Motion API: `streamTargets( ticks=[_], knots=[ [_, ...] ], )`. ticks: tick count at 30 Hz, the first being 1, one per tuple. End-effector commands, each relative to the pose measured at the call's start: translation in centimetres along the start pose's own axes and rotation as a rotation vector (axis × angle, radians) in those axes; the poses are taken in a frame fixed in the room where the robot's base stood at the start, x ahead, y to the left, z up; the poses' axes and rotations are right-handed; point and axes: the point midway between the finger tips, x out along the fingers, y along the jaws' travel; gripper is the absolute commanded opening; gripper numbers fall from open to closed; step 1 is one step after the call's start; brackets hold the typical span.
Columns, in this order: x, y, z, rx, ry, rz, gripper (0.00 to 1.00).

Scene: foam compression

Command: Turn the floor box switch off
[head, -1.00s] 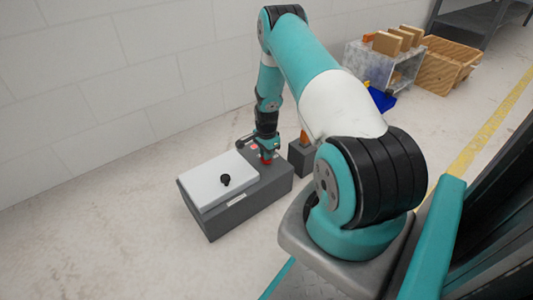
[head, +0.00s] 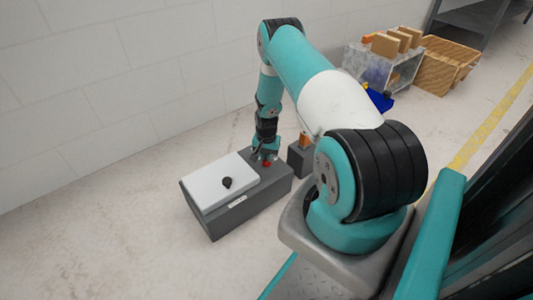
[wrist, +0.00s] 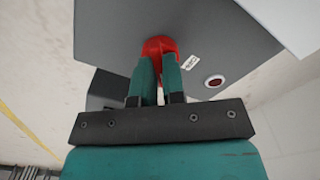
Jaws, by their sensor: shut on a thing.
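The floor box (head: 238,214) is a dark grey box on the floor in the head view, with a white lid on its left part. Its red switch knob (wrist: 158,45) stands on the grey top in the wrist view; a bit of red shows below my gripper in the head view. My gripper (wrist: 158,62) is shut on the red knob, its two teal fingers either side of it, pointing at the box top. A small label (wrist: 190,62) and a round dark red lamp with a white ring (wrist: 214,81) are right of the knob. The knob's pointing direction is hidden.
Crates (head: 445,68) and a blue bin (head: 380,101) are farther back. Floor left of the box is clear.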

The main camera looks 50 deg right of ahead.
Motion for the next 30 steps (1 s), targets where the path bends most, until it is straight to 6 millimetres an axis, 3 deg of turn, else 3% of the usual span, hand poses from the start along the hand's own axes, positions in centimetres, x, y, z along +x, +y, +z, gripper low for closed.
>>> streamTargets(
  ticks=[18,30],
  knots=[
    [-0.14,-0.02,0.00,-0.576,0.000,0.000,0.00],
    [-0.08,-0.03,-0.01,-0.835,0.000,0.000,0.00]
  ],
)
